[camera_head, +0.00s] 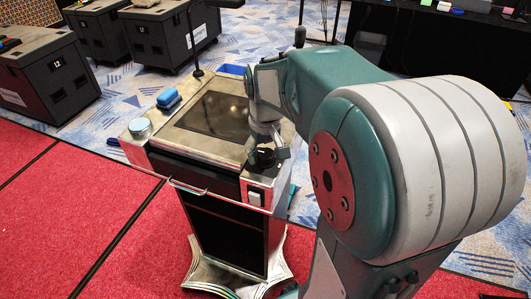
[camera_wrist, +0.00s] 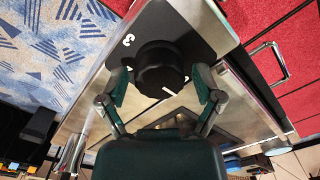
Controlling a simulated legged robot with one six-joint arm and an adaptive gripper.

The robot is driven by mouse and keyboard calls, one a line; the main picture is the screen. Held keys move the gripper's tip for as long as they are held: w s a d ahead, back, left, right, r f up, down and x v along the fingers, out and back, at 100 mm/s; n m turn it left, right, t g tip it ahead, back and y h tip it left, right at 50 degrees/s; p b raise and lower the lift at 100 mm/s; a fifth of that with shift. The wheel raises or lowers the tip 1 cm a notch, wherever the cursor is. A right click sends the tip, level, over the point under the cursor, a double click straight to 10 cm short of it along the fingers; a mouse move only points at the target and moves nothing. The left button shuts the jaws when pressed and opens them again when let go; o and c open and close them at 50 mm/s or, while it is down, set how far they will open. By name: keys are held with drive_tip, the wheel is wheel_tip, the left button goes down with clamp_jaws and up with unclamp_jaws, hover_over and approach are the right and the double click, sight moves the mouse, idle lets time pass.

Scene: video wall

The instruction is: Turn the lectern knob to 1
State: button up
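The lectern (camera_head: 160,155) stands on the floor in the middle of the head view, with a dark screen (camera_head: 213,115) in its top. Its black round knob (camera_head: 263,158) sits at the right front corner, and it also shows in the wrist view (camera_wrist: 160,66). A white pointer line on the knob points toward the bottom in the wrist view. A white 3 is printed on the dark plate beside the knob; no 1 is readable. My gripper (camera_wrist: 161,76) is open, one finger on each side of the knob, with a visible gap at both sides.
A grey round piece (camera_head: 140,128) and a blue block (camera_head: 168,98) lie on the lectern's left side. A thin microphone stem (camera_head: 190,38) rises at its back. A white switch (camera_head: 255,197) and a metal handle (camera_head: 188,188) are on the front. Dark cases (camera_head: 45,75) stand behind left.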

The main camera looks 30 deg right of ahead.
drive_tip(key=c, duration=0.5)
drive_tip(key=shift+c, duration=0.2)
drive_tip(key=shift+s+m, duration=0.1)
drive_tip(key=shift+m, duration=0.2)
drive_tip(key=shift+f+m, duration=0.1)
drive_tip(key=shift+m, duration=0.9)
drive_tip(key=m, duration=0.3)
drive_tip(key=shift+m, duration=0.3)
drive_tip(key=m, duration=0.5)
drive_tip(key=shift+m, duration=0.4)
